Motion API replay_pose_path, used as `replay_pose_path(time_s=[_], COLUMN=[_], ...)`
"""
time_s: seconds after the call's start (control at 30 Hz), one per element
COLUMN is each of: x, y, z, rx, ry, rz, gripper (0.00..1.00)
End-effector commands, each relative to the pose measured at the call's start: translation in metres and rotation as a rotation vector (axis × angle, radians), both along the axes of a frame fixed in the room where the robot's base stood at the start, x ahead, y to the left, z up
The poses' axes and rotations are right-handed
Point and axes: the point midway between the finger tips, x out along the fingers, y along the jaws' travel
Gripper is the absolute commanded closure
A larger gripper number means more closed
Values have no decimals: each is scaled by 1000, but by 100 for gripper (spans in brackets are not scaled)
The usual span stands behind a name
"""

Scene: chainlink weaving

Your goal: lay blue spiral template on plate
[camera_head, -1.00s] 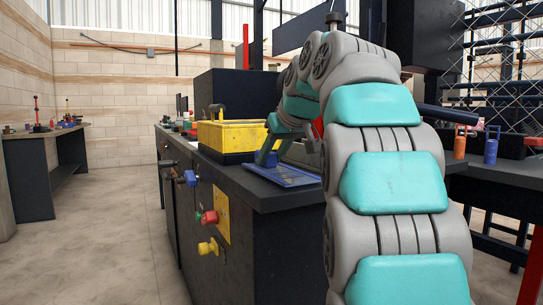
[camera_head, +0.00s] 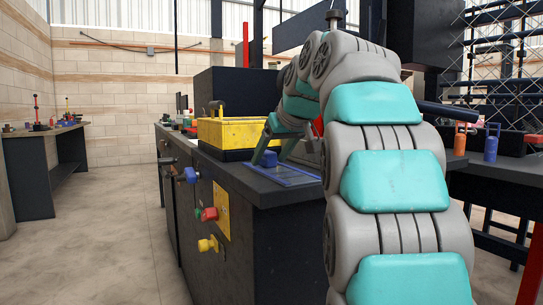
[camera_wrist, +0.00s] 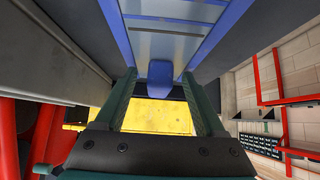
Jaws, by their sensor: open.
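The blue spiral template (camera_head: 290,178) lies flat on the black worktop near its front edge. In the wrist view its blue frame (camera_wrist: 113,20) shows crossbars and light grey bands between them. I cannot tell the plate apart from these bands. My gripper (camera_head: 266,152) is low over that end. Its green fingers are open, one on each side of the knob, with gaps visible in the wrist view (camera_wrist: 159,82).
A yellow bin (camera_head: 225,134) stands on the worktop just left of my gripper. Colored knobs, including a red one (camera_head: 209,214), stick out from the cabinet front. The floor at left is clear.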

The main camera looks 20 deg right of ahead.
Motion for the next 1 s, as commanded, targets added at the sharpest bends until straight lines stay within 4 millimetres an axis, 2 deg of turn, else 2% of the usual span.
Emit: replay_pose_path(time_s=[0.27,0.67,1.0], x=[-10,-49,-55], y=[0,-2,-2], z=[12,52,55], rx=[-1,-1,1], ry=[-4,-5,1], rz=[-1,-1,0], gripper=[28,28,28])
